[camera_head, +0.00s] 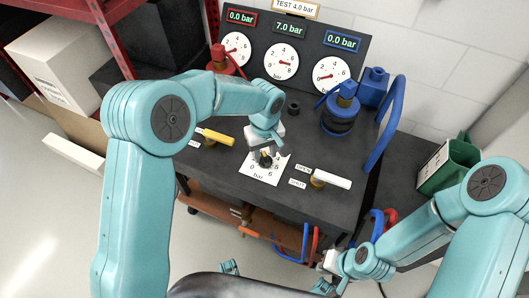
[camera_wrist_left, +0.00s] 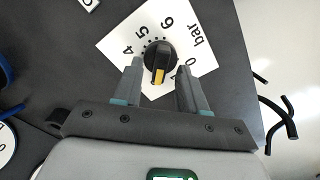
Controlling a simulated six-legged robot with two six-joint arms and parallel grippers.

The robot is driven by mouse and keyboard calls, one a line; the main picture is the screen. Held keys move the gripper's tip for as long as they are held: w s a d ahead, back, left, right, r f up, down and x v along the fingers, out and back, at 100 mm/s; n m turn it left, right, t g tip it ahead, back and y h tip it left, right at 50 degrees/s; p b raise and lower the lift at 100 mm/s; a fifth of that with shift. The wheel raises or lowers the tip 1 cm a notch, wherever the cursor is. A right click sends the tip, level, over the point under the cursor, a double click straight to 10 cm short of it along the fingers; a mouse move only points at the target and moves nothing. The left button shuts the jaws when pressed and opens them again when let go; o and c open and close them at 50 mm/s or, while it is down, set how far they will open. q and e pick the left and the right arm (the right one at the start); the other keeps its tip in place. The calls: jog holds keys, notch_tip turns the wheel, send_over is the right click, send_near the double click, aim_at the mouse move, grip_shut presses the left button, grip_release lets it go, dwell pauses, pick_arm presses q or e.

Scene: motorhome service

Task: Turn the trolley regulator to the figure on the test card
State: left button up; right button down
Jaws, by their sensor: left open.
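The trolley regulator is a black knob (camera_wrist_left: 160,58) with a yellow pointer, on a white scale plate (camera_wrist_left: 192,33) marked in bar. In the left wrist view the pointer points down, towards my gripper; the figures 4, 5, 6 and 0 show, others are hidden. My left gripper (camera_wrist_left: 159,80) is open, its fingers on either side of the knob's near edge; contact cannot be told. In the head view the left gripper (camera_head: 266,152) is over the plate (camera_head: 262,176). The test card (camera_head: 296,8) reads 4.0 bar. My right gripper (camera_head: 331,262) is low at right, its jaws unclear.
Three dials stand behind; their displays read 0.0 bar in red (camera_head: 241,17), 7.0 bar in green (camera_head: 290,29) and 0.0 bar in blue (camera_head: 342,42). A yellow lever (camera_head: 217,137) and a white lever (camera_head: 332,180) flank the plate. A blue fitting (camera_head: 340,115) stands behind right.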

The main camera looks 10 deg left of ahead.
pick_arm(q)
jog(key=shift+w+f, duration=0.1)
jog(key=shift+f, duration=0.2)
grip_shut()
